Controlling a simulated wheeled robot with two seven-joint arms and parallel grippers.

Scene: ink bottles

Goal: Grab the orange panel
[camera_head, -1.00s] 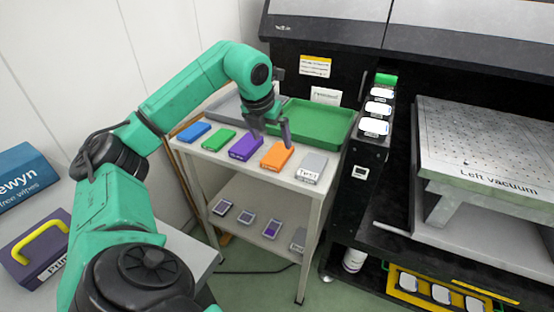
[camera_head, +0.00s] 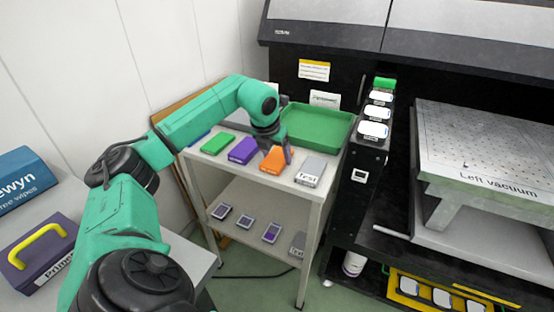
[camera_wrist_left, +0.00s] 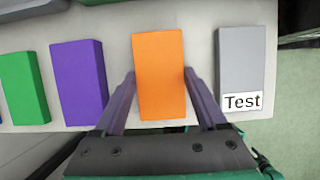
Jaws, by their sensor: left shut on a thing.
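The orange panel (camera_head: 273,161) lies on the top shelf of the small cart (camera_head: 237,176), near its front edge, between a purple panel and a grey one marked "Test". My left gripper (camera_head: 274,153) reaches down to it from above and is shut on it. In the left wrist view the orange panel (camera_wrist_left: 159,76) stands between the two fingers (camera_wrist_left: 160,92), one along each long side. The panel appears to be still at shelf height. My right gripper is not in view.
The purple panel (camera_head: 243,150) and green panel (camera_head: 217,143) lie to the left, the grey "Test" panel (camera_head: 310,170) to the right, all close by. A green tray (camera_head: 318,125) sits behind. A black machine with a bottle rack (camera_head: 374,130) stands right of the cart.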

